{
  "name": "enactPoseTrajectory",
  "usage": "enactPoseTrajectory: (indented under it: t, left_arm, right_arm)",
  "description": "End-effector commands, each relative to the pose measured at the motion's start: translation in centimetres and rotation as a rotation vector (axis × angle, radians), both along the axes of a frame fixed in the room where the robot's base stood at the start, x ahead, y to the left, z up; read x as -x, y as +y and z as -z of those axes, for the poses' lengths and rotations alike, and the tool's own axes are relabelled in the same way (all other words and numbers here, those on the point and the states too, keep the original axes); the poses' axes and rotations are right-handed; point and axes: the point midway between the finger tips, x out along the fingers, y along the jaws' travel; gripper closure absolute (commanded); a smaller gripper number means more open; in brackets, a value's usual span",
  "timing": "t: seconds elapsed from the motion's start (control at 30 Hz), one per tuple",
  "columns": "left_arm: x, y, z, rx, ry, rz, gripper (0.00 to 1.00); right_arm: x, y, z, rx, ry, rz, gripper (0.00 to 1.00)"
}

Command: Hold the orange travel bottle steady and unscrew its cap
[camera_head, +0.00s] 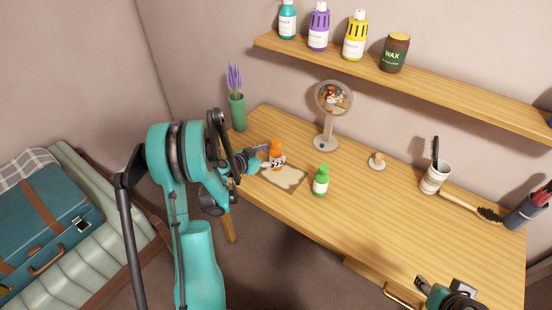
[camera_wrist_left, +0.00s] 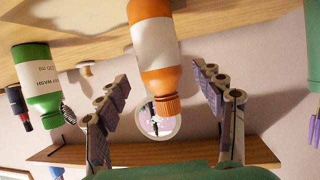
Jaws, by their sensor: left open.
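The orange travel bottle (camera_head: 276,156) stands upright at the back edge of a pale mat (camera_head: 287,179) on the desk, partly hidden by my left gripper in the head view. My left gripper (camera_head: 268,158) is open with its fingers on either side of the bottle. The left wrist view is upside down; there the bottle (camera_wrist_left: 155,42) with its white label shows between the two spread fingers, with gaps on both sides. Its ribbed orange cap (camera_wrist_left: 167,105) is on. My right gripper (camera_head: 432,290) is at the desk's front right, only partly in view.
A green bottle (camera_head: 321,181) stands right of the mat. A round mirror (camera_head: 331,110) stands behind, a small knob-like item (camera_head: 377,161) to its right. A cup (camera_head: 435,178) and a brush (camera_head: 473,207) are farther right. The desk's front middle is clear.

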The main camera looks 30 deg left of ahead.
Motion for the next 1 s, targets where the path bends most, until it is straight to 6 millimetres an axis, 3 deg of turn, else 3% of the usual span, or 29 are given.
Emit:
enactPoseTrajectory:
  t: [0.2,0.47,0.6,0.7,1.0]
  left_arm:
    - [-2.5,-0.4,1.1,0.000,0.000,0.000,0.32]
    - [-2.7,-0.5,1.0,0.001,0.000,0.000,0.32]
    - [-2.7,-0.5,1.0,0.000,0.001,0.000,0.69]
    - [-2.7,-0.5,1.0,0.000,0.001,0.000,0.89]
    - [-2.7,-0.5,0.9,0.000,0.001,0.000,0.90]
  right_arm:
    - [0.0,0.0,1.3,0.000,0.000,0.000,0.55]
    - [0.0,0.0,1.2,0.000,0.000,0.000,0.55]
    - [0.0,0.0,1.2,0.000,0.000,0.000,0.55]
    - [0.0,0.0,1.2,0.000,0.000,0.000,0.55]
    - [0.0,0.0,1.1,0.000,0.000,0.000,0.55]
